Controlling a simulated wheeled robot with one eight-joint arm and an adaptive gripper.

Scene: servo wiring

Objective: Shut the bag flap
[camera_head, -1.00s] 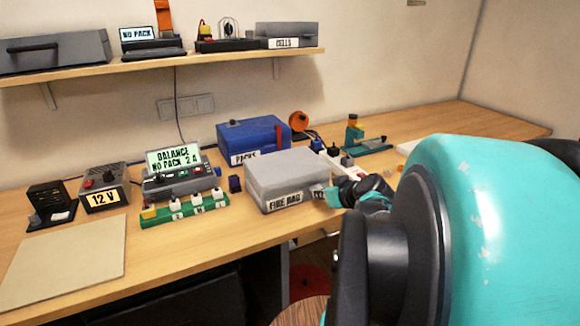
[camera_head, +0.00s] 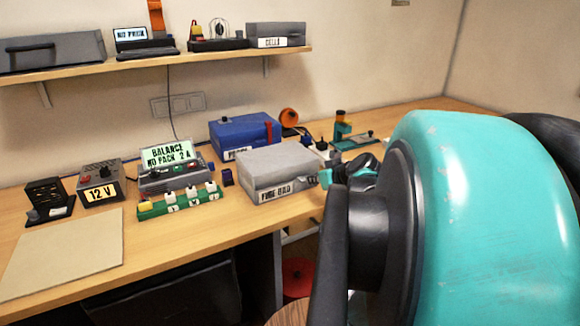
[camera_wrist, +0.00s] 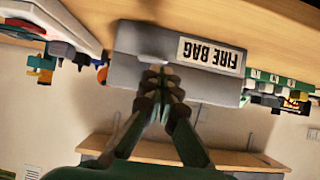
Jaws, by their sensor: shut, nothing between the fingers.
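The grey fire bag (camera_head: 262,181), box-shaped with a "FIRE BAG" label on its front, stands on the workbench. Its flap (camera_head: 275,157) lies over the top with a seam along the front; I cannot tell whether it is fully down. In the wrist view the bag (camera_wrist: 128,45) appears upside down. My gripper (camera_head: 328,177) is at the bag's right side in the head view, partly hidden by my arm. In the wrist view its fingers (camera_wrist: 158,72) are together and empty, over the bag's grey surface beside the label; contact is unclear.
A blue packs case (camera_head: 240,133) stands behind the bag. A green strip with white plugs (camera_head: 180,202) and a balance charger (camera_head: 172,170) are to its left. A beige mat (camera_head: 65,255) lies front left. A shelf (camera_head: 150,62) runs above.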

